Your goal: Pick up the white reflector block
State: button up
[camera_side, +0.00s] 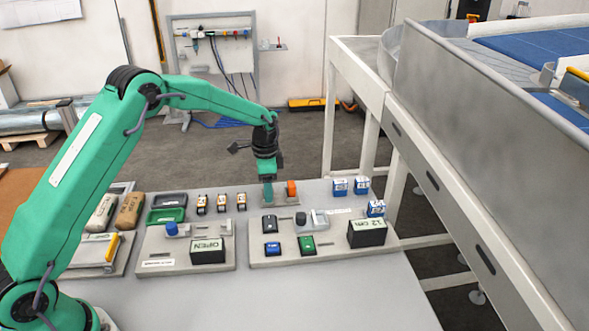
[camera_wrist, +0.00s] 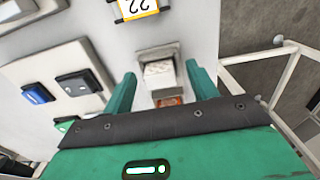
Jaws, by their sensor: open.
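The white reflector block (camera_wrist: 159,73) is in the wrist view, with a pale face and a greyish top edge. It stands on the grey table between the lines of my two fingers. My gripper (camera_side: 268,203) is open and points down over the back of the table in the side view. In the wrist view my gripper (camera_wrist: 161,69) shows its green fingers apart, one on each side of the block, with gaps. I cannot tell whether the fingertips are down at block height. In the side view I cannot make out the block clearly near the fingers.
A panel with buttons and a "12 cm" display (camera_side: 367,233) lies in front. The table's front (camera_side: 300,298) is clear.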

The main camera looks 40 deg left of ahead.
dwell(0.3)
jog(key=c, duration=1.1)
jog(key=shift+o, duration=0.2)
jog(key=shift+r, duration=0.7)
jog(key=r, duration=0.3)
jog(key=shift+s+d+r, duration=0.15)
jog(key=shift+d, duration=0.2)
jog(key=s+d+r, duration=0.5)
jog(key=d+r, duration=0.1)
jog(key=d, duration=0.3)
jog(key=shift+s+d+r, duration=0.15)
jog(key=shift+s+d, duration=0.05)
jog(key=shift+d, duration=0.05)
